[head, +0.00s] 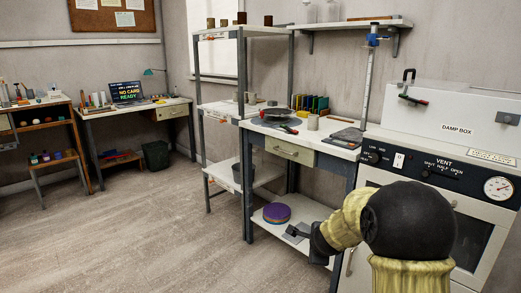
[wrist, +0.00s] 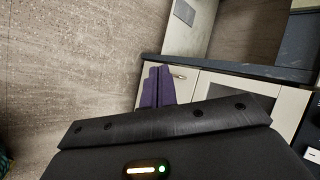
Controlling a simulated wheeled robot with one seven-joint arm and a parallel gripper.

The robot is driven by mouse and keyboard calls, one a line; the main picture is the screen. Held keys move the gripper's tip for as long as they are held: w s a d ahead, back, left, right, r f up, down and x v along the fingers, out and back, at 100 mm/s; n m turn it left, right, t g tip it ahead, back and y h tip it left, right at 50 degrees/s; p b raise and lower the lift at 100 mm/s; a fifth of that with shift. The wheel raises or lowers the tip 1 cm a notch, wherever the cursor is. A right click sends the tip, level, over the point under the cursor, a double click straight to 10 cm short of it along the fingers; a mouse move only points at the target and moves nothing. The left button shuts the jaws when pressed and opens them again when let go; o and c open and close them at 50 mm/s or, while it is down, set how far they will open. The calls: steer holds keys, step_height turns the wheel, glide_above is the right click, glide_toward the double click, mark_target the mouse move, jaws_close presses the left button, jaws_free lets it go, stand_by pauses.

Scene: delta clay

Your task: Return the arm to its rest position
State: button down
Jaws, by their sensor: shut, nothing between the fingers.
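My arm reaches in from the lower right of the head view, with a large black joint and yellowish sleeves. My gripper (head: 291,232) is in front of the table with the lower shelf, near the oven's left side. In the wrist view its two dark purple fingers (wrist: 157,72) lie side by side, shut, with nothing held. The black gripper body fills the bottom of that view.
The oven (head: 425,187) with its damp box (head: 455,110) stands close on the right. A table (head: 270,138) holds tools and a pan. A purple round stack (head: 276,213) sits on its lower shelf. The wooden floor (head: 150,235) to the left is clear.

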steer(key=s+a+n+g+p, duration=0.15)
steer(key=s+n+g, duration=0.45)
steer(key=s+n, duration=1.85)
steer(key=s+r+m+p, duration=0.2)
steer(key=r+p, duration=1.7)
steer(key=s+r+m+p, duration=0.2)
steer(key=r+p, duration=1.6)
steer(key=p, duration=0.1)
steer(key=shift+d+r+m, duration=0.2)
steer(key=shift+r+m, duration=0.15)
steer(key=shift+r, duration=0.05)
steer(key=shift+w, duration=0.1)
